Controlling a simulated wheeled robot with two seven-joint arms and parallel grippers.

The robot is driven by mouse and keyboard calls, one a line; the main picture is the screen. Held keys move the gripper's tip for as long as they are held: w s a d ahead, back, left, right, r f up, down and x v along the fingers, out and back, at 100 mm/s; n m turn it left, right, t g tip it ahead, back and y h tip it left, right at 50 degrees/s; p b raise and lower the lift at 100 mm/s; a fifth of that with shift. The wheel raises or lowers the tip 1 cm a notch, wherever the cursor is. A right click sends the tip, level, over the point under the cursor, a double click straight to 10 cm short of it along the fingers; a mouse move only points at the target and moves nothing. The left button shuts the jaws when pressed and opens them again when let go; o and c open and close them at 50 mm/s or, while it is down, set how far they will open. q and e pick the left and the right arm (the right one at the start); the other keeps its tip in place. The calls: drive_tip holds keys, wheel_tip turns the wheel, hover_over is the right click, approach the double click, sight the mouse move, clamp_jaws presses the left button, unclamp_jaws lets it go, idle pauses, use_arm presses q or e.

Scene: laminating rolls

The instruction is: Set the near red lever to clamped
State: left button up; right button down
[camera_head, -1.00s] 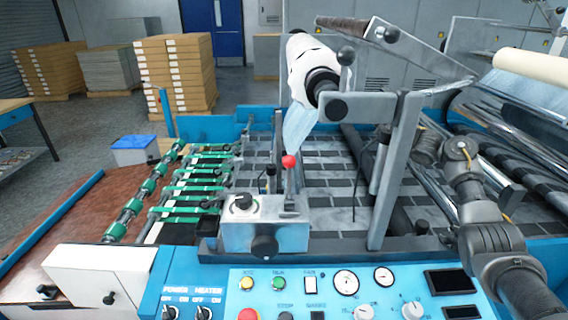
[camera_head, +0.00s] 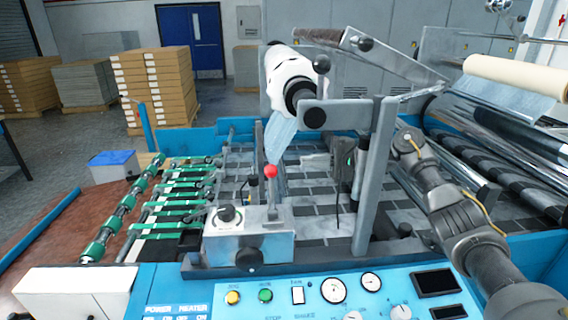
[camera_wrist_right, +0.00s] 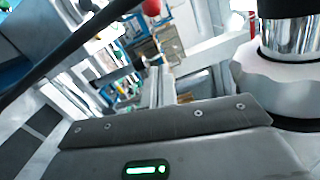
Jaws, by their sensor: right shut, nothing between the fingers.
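The red lever has a red ball knob (camera_head: 271,171) on a metal stem and stands roughly upright on the grey metal box (camera_head: 275,246) behind the control panel. The red knob also shows at the top of the right wrist view (camera_wrist_right: 152,7). My right gripper (camera_head: 312,160) reaches behind the upright grey post, to the right of the knob and apart from it. It is shut and empty. Its fingers are small and blurred in the head view, and the post hides part of the wrist. My left gripper is not in view.
The grey upright post (camera_head: 376,180) stands between my right forearm and the lever. A white film roll (camera_head: 290,75) hangs above, with film drooping behind the knob. The blue control panel (camera_head: 200,290) lies in front. Green rollers (camera_head: 125,215) are at left.

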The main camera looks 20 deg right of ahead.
sight(271, 185)
drive_tip(key=s+a+p, duration=0.2)
drive_tip(key=a+p, duration=0.2)
drive_tip(key=a, duration=0.4)
drive_tip(key=shift+r+p, duration=0.35)
drive_tip(key=shift+r, duration=0.1)
drive_tip(key=shift+s, duration=0.15)
